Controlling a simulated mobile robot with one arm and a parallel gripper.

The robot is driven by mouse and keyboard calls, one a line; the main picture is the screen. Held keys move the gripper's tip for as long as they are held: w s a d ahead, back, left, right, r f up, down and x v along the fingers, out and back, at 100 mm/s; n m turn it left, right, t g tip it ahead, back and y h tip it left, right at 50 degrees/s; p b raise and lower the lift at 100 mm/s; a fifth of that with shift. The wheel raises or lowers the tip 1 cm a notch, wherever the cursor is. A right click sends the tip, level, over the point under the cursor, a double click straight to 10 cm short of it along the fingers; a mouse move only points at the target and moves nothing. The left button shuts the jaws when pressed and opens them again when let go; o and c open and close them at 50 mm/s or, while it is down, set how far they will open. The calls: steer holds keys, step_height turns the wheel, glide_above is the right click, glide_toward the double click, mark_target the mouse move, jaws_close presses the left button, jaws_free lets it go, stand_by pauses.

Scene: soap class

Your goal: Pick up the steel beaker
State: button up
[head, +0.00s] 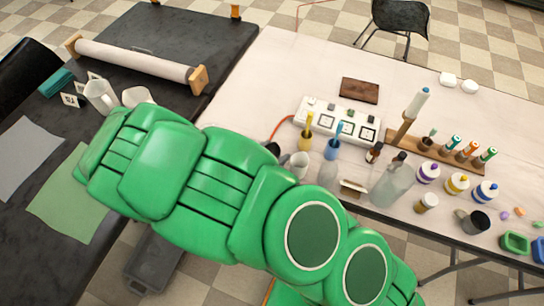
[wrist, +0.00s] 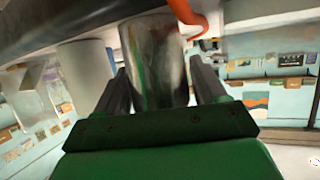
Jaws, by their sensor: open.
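The steel beaker (wrist: 155,62) stands out in the wrist view as a shiny grey cylinder with green and brown reflections. It lies between the two dark fingers of my gripper (wrist: 160,88), one finger on each side. The fingers are open, and a gap shows at least beside the right finger. I cannot tell whether the left finger touches it. In the head view my green arm hides the beaker and most of the gripper.
A white power strip (head: 337,121), an orange cable (wrist: 186,12) and yellow and blue holders are nearby. A dark mug (head: 472,221) stands at the right.

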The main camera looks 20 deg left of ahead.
steer(key=shift+w+d+f, duration=0.15)
steer(key=shift+w+f, duration=0.1)
steer(key=shift+w, duration=0.2)
steer(key=shift+c, duration=0.5)
steer(key=c, duration=0.7)
steer(key=shift+o, duration=0.2)
steer(key=shift+r, duration=0.2)
step_height(320, 180, up, 10)
steer(key=shift+f, duration=0.2)
